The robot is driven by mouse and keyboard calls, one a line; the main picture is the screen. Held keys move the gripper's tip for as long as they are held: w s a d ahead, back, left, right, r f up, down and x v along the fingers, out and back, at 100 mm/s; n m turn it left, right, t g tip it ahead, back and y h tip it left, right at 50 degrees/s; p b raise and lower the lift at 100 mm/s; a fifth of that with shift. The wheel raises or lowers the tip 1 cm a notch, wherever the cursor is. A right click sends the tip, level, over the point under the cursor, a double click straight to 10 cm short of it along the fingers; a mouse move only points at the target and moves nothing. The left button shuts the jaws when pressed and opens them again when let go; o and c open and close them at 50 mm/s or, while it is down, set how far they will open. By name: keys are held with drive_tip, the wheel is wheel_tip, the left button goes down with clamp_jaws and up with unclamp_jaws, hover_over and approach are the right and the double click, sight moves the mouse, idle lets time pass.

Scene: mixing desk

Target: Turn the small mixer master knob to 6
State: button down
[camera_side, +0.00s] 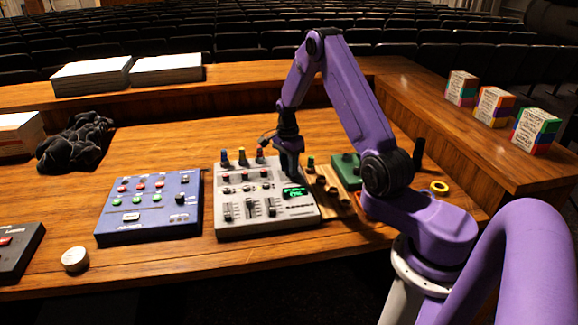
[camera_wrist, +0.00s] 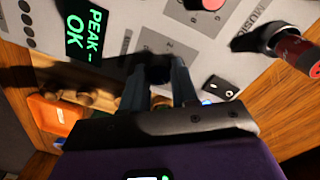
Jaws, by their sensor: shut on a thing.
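The small mixer (camera_side: 238,222) is the light grey unit in the middle of the desk, with sliders, rows of small knobs and a green-lit display (camera_side: 295,191). In the wrist view the display (camera_wrist: 86,34) reads "PEAK - OK". My gripper (camera_side: 290,168) points down at the mixer's far right corner. In the wrist view my gripper (camera_wrist: 158,82) has its two fingers on either side of a dark knob (camera_wrist: 157,67) and is shut on it. The knob's pointer and scale are mostly hidden, so its setting cannot be read. In the side view my gripper hides this knob.
Coloured plugs (camera_side: 242,156) stand up along the mixer's far edge; a red one (camera_wrist: 297,54) is close beside my gripper. A blue control box (camera_side: 150,207) is left of the mixer. A green box (camera_side: 346,170) and a wooden rack stand right of it.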

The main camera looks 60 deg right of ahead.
idle(0.3)
drive_tip(key=c, duration=0.9)
unclamp_jaws()
drive_tip(key=shift+o, duration=0.2)
wheel_tip(320, 180, up, 18)
drive_tip(key=shift+w+f, duration=0.25)
drive_tip(key=shift+w, duration=0.15)
